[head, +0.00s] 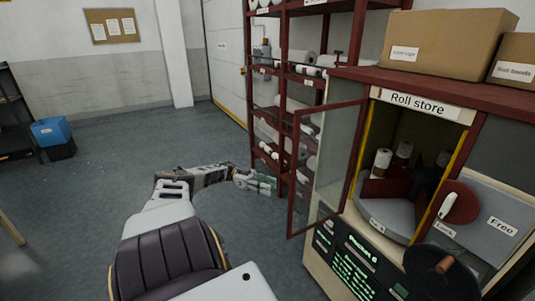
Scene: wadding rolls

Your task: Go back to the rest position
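My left arm reaches up from the bottom of the head view, and its gripper (262,182) hangs over the floor just left of the open cabinet door. The gripper is small and seen from the side, so I cannot tell how far its fingers are apart. I see nothing clearly held in it. My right gripper is not in view. The roll store cabinet (420,98) stands at the right with its glass door (325,165) swung open. Inside, white rolls (382,160) stand on a round turntable (385,215) with dark red dividers.
A dark red shelf rack (283,95) with white rolls stands behind the door. Cardboard boxes (450,45) sit on the cabinet top. A lit green panel (350,265) is on its front. A blue box (48,130) is at far left. The grey floor (110,180) is clear.

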